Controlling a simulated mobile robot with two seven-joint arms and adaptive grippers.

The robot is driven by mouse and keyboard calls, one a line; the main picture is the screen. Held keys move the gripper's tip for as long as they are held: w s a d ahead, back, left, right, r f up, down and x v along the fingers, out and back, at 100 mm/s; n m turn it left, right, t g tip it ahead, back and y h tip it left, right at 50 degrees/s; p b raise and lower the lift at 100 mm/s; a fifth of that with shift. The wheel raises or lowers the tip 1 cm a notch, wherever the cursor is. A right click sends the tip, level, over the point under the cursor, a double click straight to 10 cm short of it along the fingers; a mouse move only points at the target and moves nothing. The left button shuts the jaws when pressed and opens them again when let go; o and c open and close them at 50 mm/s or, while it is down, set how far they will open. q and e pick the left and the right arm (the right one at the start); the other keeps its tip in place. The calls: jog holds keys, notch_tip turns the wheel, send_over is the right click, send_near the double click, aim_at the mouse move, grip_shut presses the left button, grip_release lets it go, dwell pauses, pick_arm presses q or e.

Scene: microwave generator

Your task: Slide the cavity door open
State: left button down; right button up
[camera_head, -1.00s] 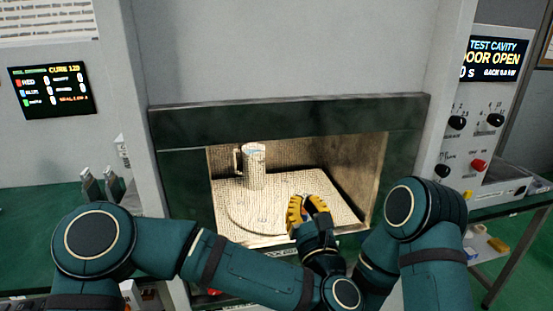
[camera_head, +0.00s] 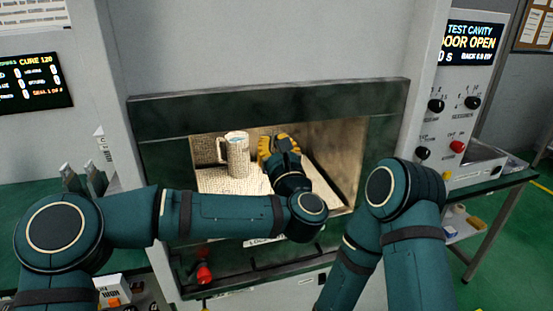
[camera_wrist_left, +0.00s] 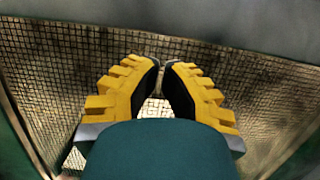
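The cavity (camera_head: 335,165) stands open in its dark green frame (camera_head: 250,110), with its mesh-like inner walls and floor in view. The control display (camera_head: 468,42) reads DOOR OPEN. I cannot make out the door panel as a separate part. My left gripper (camera_head: 279,146) is inside the cavity, just right of a mug; I cannot tell whether they touch. In the left wrist view its yellow fingers (camera_wrist_left: 162,68) are drawn together, with only a narrow gap at the tips and nothing held. My right gripper is out of view below the picture.
The light grey mug (camera_head: 234,153) stands upright on the cavity floor. A red knob (camera_head: 204,273) sits low in front, left of the centre. The control panel has knobs and a red button (camera_head: 457,146). Green benches flank the machine.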

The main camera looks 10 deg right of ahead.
pick_arm(q)
jog(key=shift+r, duration=0.6)
notch_tip(320, 180, up, 40)
jog(key=p, duration=1.1)
jog(key=shift+p, duration=0.3)
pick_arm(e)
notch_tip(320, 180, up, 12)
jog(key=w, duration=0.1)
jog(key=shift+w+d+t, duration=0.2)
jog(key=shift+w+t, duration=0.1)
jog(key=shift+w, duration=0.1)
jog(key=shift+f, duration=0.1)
